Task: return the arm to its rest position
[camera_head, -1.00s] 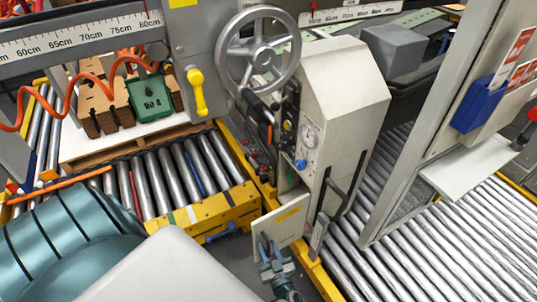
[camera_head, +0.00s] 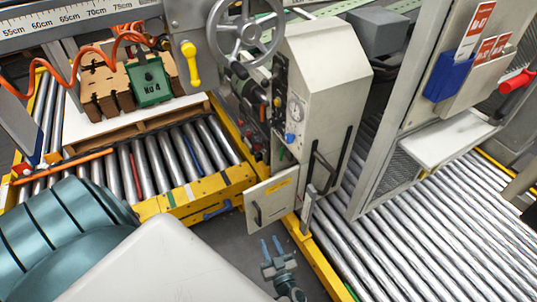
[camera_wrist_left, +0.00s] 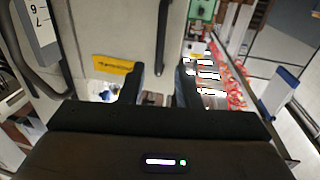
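My left gripper (camera_head: 271,247) is in the lower middle of the head view, over the grey floor, just below an open cabinet door (camera_head: 271,201). Its two fingers are apart with nothing between them. In the left wrist view the fingers (camera_wrist_left: 160,88) also stand apart, with the pale cabinet front and a yellow label (camera_wrist_left: 113,64) beyond them. My right gripper is in neither view.
A grey machine cabinet (camera_head: 325,85) with a handwheel (camera_head: 247,28) stands ahead. Roller conveyors lie to the left (camera_head: 158,165) and right (camera_head: 400,245), edged by yellow frames. A green block (camera_head: 149,80) and brown stacks (camera_head: 106,93) sit at the back left. Some floor beside the gripper is clear.

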